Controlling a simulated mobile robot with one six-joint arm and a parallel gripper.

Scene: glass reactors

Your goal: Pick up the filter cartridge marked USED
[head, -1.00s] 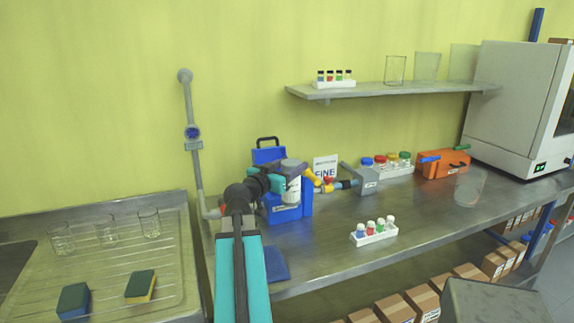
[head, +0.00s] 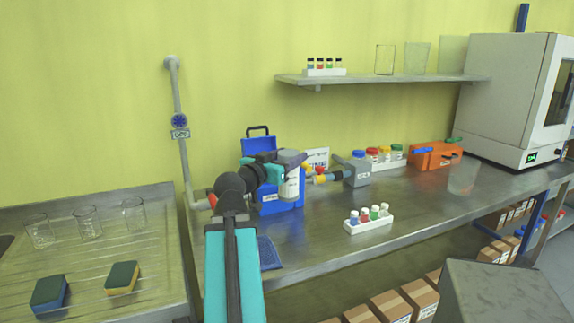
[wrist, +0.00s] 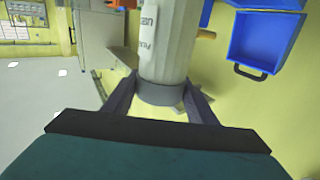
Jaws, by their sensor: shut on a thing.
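The filter cartridge (wrist: 168,45) is a pale grey-white cylinder with a dark grey collar and a white label reading USED, upside down in the wrist view. My gripper (wrist: 160,98) is shut on it, with one finger on each side of the collar. In the head view the cartridge (head: 290,186) hangs roughly upright at my gripper (head: 284,170), in front of the blue case. The gripper and arm hide part of the case there.
The blue case (head: 285,205) stands open on the steel bench (head: 420,205). A pipe fitting with a grey block (head: 355,172) lies to its right. A white vial rack (head: 368,225) stands near the front edge. The drainboard (head: 90,265) holds glasses and sponges.

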